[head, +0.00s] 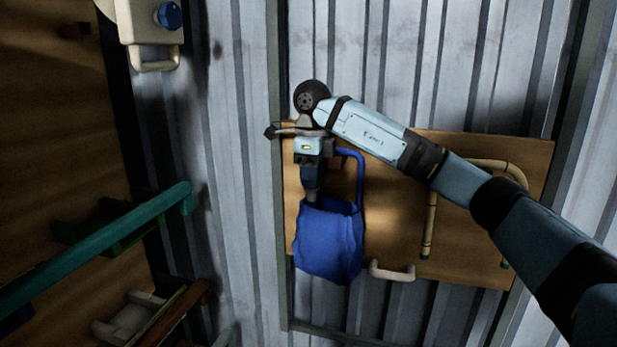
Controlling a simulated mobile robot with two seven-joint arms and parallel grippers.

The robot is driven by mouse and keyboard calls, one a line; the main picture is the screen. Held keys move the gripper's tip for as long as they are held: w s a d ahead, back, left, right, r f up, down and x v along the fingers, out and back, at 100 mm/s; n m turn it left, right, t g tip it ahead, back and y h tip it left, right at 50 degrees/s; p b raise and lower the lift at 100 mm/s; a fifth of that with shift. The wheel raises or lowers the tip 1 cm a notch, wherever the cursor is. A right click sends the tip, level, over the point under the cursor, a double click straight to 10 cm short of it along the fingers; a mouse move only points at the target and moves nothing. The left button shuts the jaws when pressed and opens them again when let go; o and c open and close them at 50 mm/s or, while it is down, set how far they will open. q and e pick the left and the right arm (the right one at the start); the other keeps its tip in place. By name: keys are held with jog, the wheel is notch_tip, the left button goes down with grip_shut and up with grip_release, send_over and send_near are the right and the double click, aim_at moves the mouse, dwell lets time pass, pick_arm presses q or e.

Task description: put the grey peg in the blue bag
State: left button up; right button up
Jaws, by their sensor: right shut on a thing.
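The blue bag (328,243) hangs with its mouth up and its blue strap loop rising at the right, in front of the wooden board (460,240). My right gripper (311,196) points down at the left part of the bag's mouth. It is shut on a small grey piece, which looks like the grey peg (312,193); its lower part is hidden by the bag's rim. I cannot tell how deep it sits. My left gripper is not in view.
A bent rattan piece (431,225) and a pale handle (391,272) are on the board. A dark-headed tool (272,132) is beside my right wrist. At left are a teal bar (100,243) and a pale box with a blue knob (150,25). Corrugated wall lies behind.

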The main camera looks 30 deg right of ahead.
jog(key=shift+d, duration=0.1)
jog(key=o, duration=1)
notch_tip(320, 180, up, 14)
jog(key=shift+f, duration=0.1)
dwell(0.5)
